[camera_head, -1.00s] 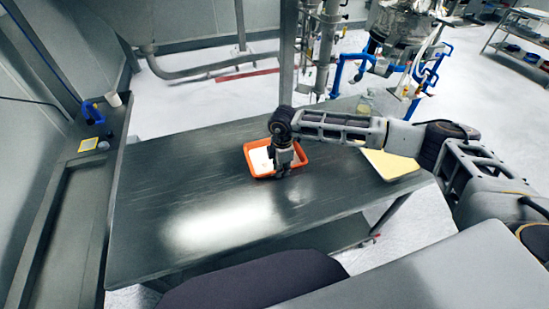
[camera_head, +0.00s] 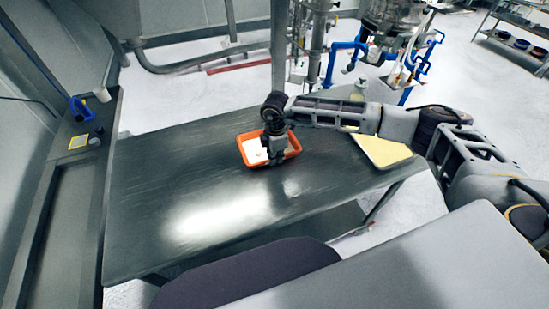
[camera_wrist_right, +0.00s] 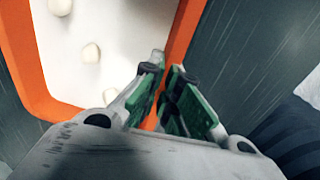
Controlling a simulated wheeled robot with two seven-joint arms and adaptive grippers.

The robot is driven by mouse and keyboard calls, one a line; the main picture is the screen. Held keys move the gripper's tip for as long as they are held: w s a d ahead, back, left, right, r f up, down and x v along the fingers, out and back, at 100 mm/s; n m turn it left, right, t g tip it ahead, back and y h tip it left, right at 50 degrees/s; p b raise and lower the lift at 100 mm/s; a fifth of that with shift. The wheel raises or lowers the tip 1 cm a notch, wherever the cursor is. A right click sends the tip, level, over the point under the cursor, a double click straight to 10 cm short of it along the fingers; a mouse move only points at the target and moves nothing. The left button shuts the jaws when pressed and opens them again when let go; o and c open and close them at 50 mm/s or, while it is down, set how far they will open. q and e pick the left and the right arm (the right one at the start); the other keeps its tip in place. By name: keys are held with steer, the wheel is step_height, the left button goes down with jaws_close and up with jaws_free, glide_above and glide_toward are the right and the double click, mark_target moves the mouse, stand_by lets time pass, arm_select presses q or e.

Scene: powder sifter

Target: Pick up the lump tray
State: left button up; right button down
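The lump tray (camera_head: 293,152) is a shallow orange tray with white contents, lying on the dark metal table. The right wrist view shows its orange wall (camera_wrist_right: 186,28) and pale rounded lumps on a white bed inside. My right gripper (camera_head: 276,161) comes down from above at the tray's near side. In the right wrist view its green-padded fingers (camera_wrist_right: 168,72) stand close together, one on each side of the orange wall, and look closed on it. The gripper hides part of the tray in the head view. My left gripper is not in view.
A yellow-topped tray (camera_head: 383,149) lies to the right on the table (camera_head: 160,190). The table's left and front parts are bare. A side counter (camera_head: 48,222) with a blue item (camera_head: 80,108) and a white cup (camera_head: 102,94) runs along the left. Pipes and blue-framed equipment stand behind.

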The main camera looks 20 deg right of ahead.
step_height(320, 180, up, 9)
steer(key=shift+f+b, duration=0.1)
steer(key=shift+b, duration=0.6)
steer(key=shift+s+f, duration=0.1)
